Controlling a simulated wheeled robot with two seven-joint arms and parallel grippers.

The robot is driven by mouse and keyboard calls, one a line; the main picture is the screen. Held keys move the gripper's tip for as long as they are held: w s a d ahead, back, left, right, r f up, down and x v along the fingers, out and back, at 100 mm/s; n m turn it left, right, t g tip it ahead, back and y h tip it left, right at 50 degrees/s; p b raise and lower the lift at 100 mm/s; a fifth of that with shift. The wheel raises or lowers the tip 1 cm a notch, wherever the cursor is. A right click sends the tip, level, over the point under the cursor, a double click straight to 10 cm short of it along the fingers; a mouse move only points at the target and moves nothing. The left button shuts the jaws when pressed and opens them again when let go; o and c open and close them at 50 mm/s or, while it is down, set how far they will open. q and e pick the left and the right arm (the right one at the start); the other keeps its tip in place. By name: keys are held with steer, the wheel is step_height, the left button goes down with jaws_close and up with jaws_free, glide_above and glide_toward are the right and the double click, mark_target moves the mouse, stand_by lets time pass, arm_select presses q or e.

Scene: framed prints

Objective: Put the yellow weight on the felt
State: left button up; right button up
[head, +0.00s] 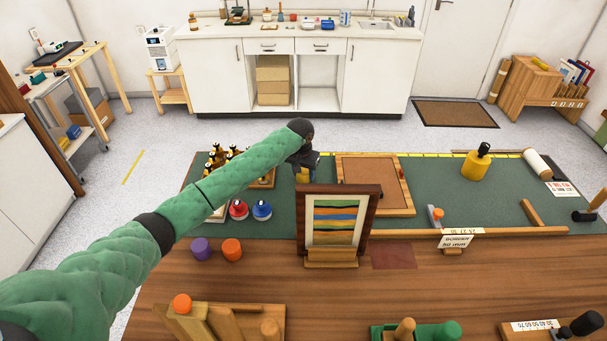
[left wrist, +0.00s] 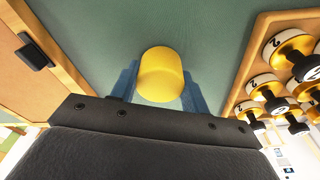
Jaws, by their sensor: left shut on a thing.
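My left gripper (head: 304,166) is over the green mat, behind the framed striped print. It is shut on a plain yellow cylinder, the yellow weight (head: 303,175). In the left wrist view the yellow weight (left wrist: 162,72) sits between the two blue fingers (left wrist: 160,84), with green mat beyond it. I cannot tell whether it touches the mat. A flat dark red square, apparently the felt (head: 393,256), lies bare on the wood, right of the print's stand. My right gripper is out of view.
The framed print (head: 334,222) stands upright between the gripper and the table front. A wooden tray (head: 376,209) is right of the gripper. Red (head: 238,209) and blue (head: 262,210) knobbed pieces stand left. A large yellow piece with a black handle (head: 474,167) stands farther right.

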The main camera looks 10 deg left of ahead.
mark_target(302, 174)
arm_select(q)
steer(key=o, duration=1)
steer(key=shift+f, duration=0.1)
steer(key=o, duration=0.4)
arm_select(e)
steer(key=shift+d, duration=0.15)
arm_select(q)
steer(key=shift+o, duration=0.2)
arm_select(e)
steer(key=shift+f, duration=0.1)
arm_select(q)
steer(key=shift+r, duration=0.25)
steer(key=shift+r+b, duration=0.3)
steer(key=shift+r, duration=0.1)
step_height(302, 174, up, 11)
steer(key=s+b, duration=0.1)
steer(key=b, duration=0.2)
steer(key=shift+s+a, duration=0.15)
steer(key=shift+s, duration=0.25)
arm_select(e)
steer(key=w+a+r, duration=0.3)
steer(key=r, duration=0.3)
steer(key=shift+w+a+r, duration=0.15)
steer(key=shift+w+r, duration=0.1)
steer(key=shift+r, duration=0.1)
